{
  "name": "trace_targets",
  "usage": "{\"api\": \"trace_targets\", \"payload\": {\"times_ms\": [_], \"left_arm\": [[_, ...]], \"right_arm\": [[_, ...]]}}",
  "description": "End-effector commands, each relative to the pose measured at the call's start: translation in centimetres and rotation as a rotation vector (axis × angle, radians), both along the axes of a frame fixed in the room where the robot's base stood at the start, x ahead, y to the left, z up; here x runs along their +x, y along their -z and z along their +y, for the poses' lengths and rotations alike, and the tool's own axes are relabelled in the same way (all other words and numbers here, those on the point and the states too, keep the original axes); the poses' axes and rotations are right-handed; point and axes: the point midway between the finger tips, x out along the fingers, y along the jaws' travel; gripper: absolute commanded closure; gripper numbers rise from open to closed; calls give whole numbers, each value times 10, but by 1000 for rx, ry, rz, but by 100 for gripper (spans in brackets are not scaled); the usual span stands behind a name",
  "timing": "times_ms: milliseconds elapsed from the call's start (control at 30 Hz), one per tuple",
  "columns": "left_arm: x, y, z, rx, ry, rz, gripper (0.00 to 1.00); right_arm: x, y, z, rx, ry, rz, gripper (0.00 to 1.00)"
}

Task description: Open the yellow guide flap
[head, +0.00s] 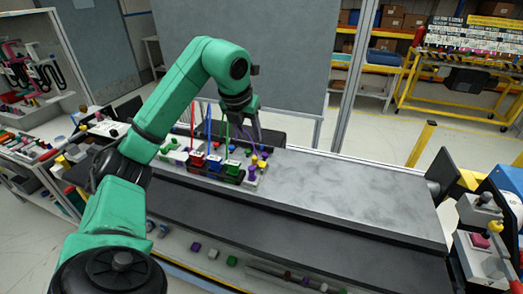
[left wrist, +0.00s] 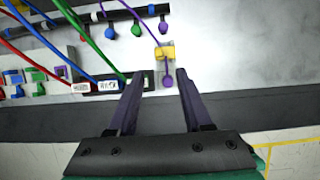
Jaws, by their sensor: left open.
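The yellow guide flap (left wrist: 165,52) sits on a small pale block on the grey surface in the left wrist view. A purple plug (left wrist: 168,80) is just below it, with a purple cable passing by the flap. In the head view the flap (head: 262,164) is small, at the right end of the row of coloured connectors. My left gripper (left wrist: 159,80) is open and empty. Its two dark fingers point toward the flap and end short of it, with the purple plug between the fingertips in the picture. My right gripper is not in view.
A dark bar with coloured plugs (left wrist: 110,31) lies above left. The grey worktop (head: 350,195) to the right is clear.

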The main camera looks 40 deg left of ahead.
Motion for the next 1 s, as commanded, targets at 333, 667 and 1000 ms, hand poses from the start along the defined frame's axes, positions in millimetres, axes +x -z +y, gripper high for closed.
{"api": "trace_targets", "payload": {"times_ms": [333, 667, 1000], "left_arm": [[32, 83, 11, -3, -1, 5, 50], [44, 114, 16, 0, 0, -1, 50], [44, 114, 16, 0, 0, -1, 100]], "right_arm": [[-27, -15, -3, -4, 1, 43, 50], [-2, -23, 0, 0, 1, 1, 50], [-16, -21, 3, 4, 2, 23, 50]]}}
